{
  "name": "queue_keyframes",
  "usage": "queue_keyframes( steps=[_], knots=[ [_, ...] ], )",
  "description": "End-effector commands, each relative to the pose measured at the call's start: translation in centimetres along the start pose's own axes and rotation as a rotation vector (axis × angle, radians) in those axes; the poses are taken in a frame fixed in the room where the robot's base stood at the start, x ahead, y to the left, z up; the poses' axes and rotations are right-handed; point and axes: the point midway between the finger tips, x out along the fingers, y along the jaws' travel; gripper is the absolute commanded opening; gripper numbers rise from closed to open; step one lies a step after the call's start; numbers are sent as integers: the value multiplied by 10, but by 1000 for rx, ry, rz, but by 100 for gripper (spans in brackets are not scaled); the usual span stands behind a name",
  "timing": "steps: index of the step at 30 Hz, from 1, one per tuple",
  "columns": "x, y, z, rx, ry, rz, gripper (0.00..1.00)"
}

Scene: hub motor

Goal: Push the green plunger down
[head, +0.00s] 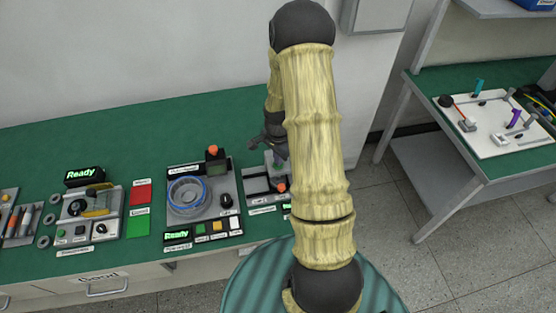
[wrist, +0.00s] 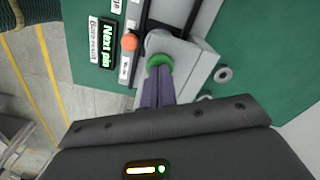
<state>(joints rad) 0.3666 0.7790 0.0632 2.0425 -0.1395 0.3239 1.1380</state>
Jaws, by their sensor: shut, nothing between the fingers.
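The green plunger (wrist: 158,60) shows in the wrist view as a round green cap beside a grey block. My gripper (wrist: 158,75) is shut, with its two purple-grey fingers together and nothing between them. Its fingertips overlap the near edge of the green cap in this view; I cannot tell whether they touch it or are just above it. In the head view my gripper (head: 279,160) points down over the station at the right end of the green bench, and my arm hides part of that station. I cannot make out the plunger clearly there.
A metal ring (wrist: 222,75) lies to the right on the green bench top. In the head view, a station with a blue ring (head: 187,193) is to the left.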

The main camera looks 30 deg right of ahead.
Motion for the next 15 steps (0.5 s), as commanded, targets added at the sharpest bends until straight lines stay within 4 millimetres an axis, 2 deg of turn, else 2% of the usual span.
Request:
queue_keyframes(
  steps=[5, 15],
  knots=[
    [-2, 0, 0, 0, -1, 2, 0],
    [-25, 0, 0, -1, 0, 1, 0]
  ],
)
